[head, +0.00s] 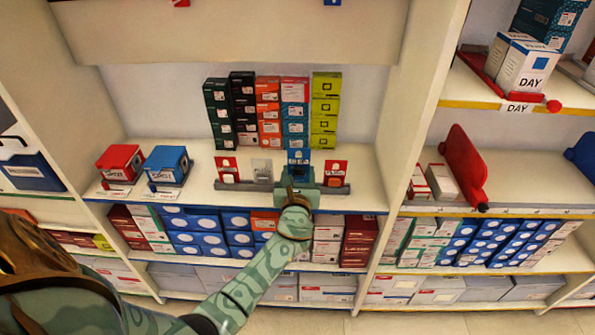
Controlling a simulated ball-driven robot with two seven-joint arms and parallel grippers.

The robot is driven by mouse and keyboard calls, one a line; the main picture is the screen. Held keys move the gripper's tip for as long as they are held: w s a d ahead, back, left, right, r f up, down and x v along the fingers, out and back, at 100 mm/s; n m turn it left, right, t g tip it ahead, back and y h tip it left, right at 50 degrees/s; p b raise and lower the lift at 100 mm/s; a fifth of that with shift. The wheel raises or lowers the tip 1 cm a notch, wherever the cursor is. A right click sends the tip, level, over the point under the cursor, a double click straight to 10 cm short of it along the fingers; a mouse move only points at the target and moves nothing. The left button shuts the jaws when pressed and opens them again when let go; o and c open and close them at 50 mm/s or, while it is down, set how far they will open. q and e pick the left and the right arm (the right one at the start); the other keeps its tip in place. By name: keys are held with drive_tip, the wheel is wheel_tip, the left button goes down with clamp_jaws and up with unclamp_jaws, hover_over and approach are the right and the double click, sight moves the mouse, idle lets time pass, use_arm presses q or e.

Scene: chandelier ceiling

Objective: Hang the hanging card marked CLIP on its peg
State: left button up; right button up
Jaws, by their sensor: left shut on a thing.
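My left gripper (299,178) reaches to the middle shelf and is shut on a small blue card (298,157), which stands up just above the jaws. The print on this card is too small to read, so I cannot tell whether it says CLIP. A red-and-white card (227,169) and a pale grey card (262,171) stand to its left. Another red-and-white card (335,173) stands to its right. A low grey rail (240,187) runs below the cards, partly hidden by my gripper. I cannot make out any peg. My right gripper is not in view.
Stacks of coloured boxes (269,105) stand behind the cards. A red box (120,163) and a blue box (166,165) sit at the shelf's left. An upright panel (407,100) bounds the bay on the right. Bare shelf (365,180) lies right of the cards.

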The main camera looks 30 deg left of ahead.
use_arm(q)
drive_tip(key=r+p+v, duration=0.1)
drive_tip(key=p+v, duration=0.2)
drive_tip(key=v, duration=0.6)
drive_tip(key=shift+w+r, duration=0.1)
idle(0.7)
